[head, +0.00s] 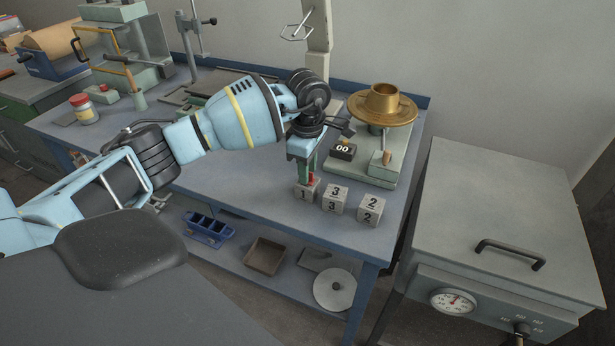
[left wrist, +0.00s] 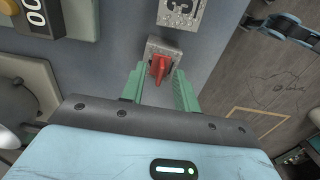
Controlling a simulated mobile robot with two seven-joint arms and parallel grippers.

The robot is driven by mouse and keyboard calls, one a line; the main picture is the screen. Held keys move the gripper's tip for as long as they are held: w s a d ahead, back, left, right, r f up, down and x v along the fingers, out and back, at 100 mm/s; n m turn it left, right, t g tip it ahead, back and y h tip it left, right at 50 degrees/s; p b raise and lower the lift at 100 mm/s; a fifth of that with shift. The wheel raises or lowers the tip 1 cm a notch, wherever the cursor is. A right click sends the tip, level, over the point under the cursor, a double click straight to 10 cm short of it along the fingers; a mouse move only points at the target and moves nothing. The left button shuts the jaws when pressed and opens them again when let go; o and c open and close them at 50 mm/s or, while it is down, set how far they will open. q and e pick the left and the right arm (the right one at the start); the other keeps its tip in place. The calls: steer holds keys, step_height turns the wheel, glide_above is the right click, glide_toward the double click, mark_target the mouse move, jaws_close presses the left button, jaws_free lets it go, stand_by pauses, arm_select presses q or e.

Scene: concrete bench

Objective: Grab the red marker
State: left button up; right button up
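The red marker (head: 311,179) is a small red piece at the cube marked 1 (head: 303,193), near the bench's front edge. In the left wrist view the red marker (left wrist: 159,68) shows on the grey cube (left wrist: 170,50), between my green fingers. My left gripper (head: 304,172) points down over this cube. Its fingers (left wrist: 158,80) are apart, one on each side of the marker, with gaps showing. The fingers partly hide the marker in the head view.
Cubes marked 3 (head: 334,200) and 2 (head: 371,210) stand right of the marker's cube. Behind are a counter reading 00 (head: 344,150) and a brass dish (head: 382,108) on a green base. The bench top (head: 240,180) left of the cubes is clear.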

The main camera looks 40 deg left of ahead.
arm_select(q)
jaws_close()
steer(key=shift+r, duration=0.1)
steer(key=shift+r, duration=0.4)
steer(key=r, duration=0.2)
steer(key=shift+s+d+r, duration=0.1)
steer(key=shift+s+r, duration=0.2)
steer(key=shift+s, duration=0.1)
steer(key=s+d, duration=0.2)
steer(key=s, duration=0.5)
steer(key=s+d+r+b, duration=0.1)
steer(key=s+d, duration=0.1)
steer(key=s, duration=0.5)
steer(key=shift+s+d+r, duration=0.2)
steer(key=shift+s+d, duration=0.05)
steer(key=shift+d, duration=0.1)
